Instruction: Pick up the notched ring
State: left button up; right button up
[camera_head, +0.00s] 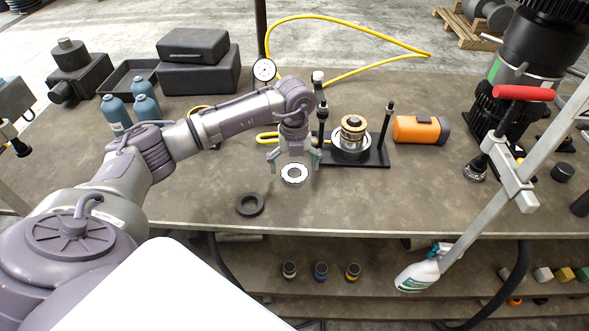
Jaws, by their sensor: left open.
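The notched ring (294,174) is a pale, flat ring with a dark notched edge and a round hole. It shows just below my left gripper (294,164), near the middle of the bench. My left gripper points down with its fingers spread to either side above the ring. The fingers look apart from the ring, and I cannot tell the exact height between them. My right gripper is not in view.
A plain dark ring (250,204) lies nearer the bench's front edge. A black fixture (368,157) holding a brass and steel part stands right of the gripper. An orange cylinder (420,130) lies farther right. A red-handled clamp (512,180) crosses the right side.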

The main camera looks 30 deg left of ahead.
pick_arm(q)
jog(key=shift+f, duration=0.65)
jog(key=shift+r, duration=0.1)
jog(key=c, duration=1.5)
jog(key=shift+w, duration=0.1)
